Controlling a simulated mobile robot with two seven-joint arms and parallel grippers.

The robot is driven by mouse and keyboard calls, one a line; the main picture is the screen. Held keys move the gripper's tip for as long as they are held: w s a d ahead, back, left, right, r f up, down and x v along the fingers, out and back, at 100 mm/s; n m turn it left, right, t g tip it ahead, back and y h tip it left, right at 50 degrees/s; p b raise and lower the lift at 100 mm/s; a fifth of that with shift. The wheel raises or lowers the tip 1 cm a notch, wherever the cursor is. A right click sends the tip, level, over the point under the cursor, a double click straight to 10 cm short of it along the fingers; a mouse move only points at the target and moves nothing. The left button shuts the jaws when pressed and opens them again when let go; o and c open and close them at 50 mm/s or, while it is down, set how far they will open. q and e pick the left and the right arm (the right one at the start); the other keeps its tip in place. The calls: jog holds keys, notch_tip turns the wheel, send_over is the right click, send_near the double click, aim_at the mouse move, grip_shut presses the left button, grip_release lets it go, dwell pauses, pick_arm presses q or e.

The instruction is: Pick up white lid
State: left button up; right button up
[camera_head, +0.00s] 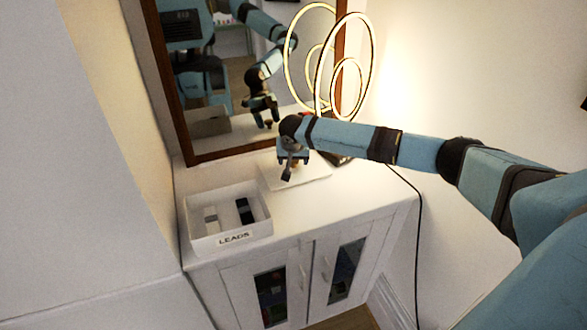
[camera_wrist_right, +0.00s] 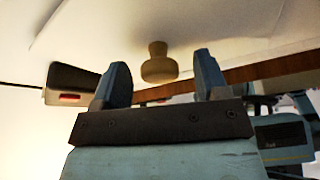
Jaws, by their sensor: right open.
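The white lid (camera_head: 318,184) is a flat white square panel lying on the white cabinet top, in front of the mirror. In the right wrist view its pale surface (camera_wrist_right: 215,22) fills the upper part, with a round wooden knob (camera_wrist_right: 158,70) on it. My right gripper (camera_head: 291,172) is over the lid, pointing down, and hides part of it. In the right wrist view its two fingers (camera_wrist_right: 160,72) are apart, one on each side of the knob, with gaps between. Nothing is held. My left gripper is not in view.
A white open box (camera_head: 205,244) labelled LEADS, with dark and pale items inside, stands left on the cabinet (camera_head: 345,205). A lit ring lamp (camera_head: 372,62) stands behind my right arm. A wood-framed mirror (camera_head: 158,75) leans at the back. A black cable (camera_head: 417,235) hangs at right.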

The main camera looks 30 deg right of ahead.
jog(key=shift+w+f, duration=0.15)
jog(key=shift+f, duration=0.15)
jog(key=c, duration=1)
jog(key=shift+c, duration=0.2)
jog(key=shift+d+r, duration=0.1)
